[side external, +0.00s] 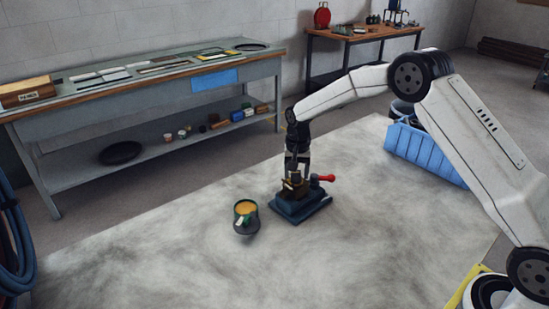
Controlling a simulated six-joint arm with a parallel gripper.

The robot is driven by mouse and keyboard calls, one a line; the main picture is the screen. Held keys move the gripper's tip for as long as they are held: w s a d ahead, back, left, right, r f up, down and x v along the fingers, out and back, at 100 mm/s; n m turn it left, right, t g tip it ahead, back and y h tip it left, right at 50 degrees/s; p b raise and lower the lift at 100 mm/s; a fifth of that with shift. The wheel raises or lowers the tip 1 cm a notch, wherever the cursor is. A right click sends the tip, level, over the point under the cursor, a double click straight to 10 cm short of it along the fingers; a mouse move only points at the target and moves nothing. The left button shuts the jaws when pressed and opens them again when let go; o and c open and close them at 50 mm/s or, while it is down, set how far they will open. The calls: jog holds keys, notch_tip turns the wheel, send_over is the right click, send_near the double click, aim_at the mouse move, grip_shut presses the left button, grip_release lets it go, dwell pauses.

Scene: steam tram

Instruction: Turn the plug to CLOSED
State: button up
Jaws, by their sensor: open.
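A dark blue base (300,208) stands on the pale work surface. A brass-coloured fitting (291,186) sits on top of it, and I take this to be the plug's housing. A red handle (326,178) sticks out to the right from a dark post on the same base. My gripper (296,178) points down at the brass part and is open. The fingertips overlap the brass part in this view, so I cannot tell whether they touch it. No CLOSED mark can be read at this size.
A blue ribbed crate (422,152) lies behind to the right. The front of the pale work surface (330,265) is clear. Benches stand farther back.

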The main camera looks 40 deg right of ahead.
dwell(0.5)
grip_shut()
jog(key=shift+m, duration=3)
jog(key=shift+m, duration=1)
jog(key=shift+o, duration=2.2)
grip_release()
jog(key=shift+m, duration=0.3)
jog(key=shift+r, duration=0.15)
